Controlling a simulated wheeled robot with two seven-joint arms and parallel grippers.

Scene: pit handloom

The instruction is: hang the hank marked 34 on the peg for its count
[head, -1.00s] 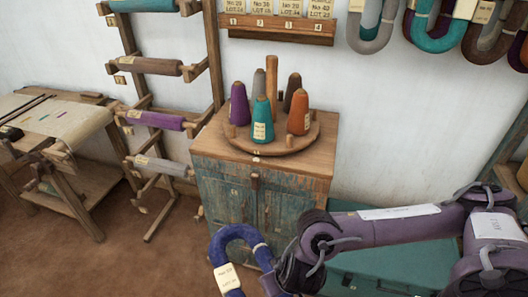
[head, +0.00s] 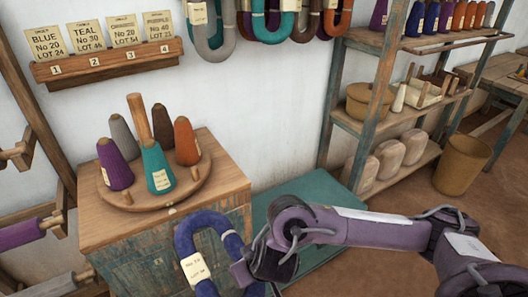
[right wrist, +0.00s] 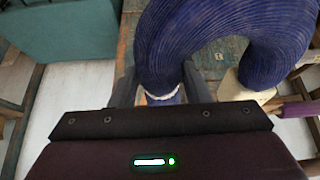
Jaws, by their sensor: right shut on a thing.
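A blue hank (head: 183,238) with a pale label hangs in my right gripper (head: 252,268), low in front of the wooden cabinet; the label's print is too small to read surely. In the right wrist view the hank (right wrist: 190,40) loops above the gripper (right wrist: 163,92), whose fingers are shut on one leg of it near a white tie. Several other hanks, grey (head: 211,38), teal, brown and orange among them, hang along the wall at the top of the head view. The pegs there are hidden or cut off. My left gripper is not in view.
The cabinet (head: 110,232) carries a round cone stand (head: 135,202). A card rail (head: 105,68) numbered 1 to 4 is on the wall. A teal chest (head: 300,195) lies below the hanks. Shelves (head: 385,120) with cones, baskets and a bin stand right. Wall above the chest is bare.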

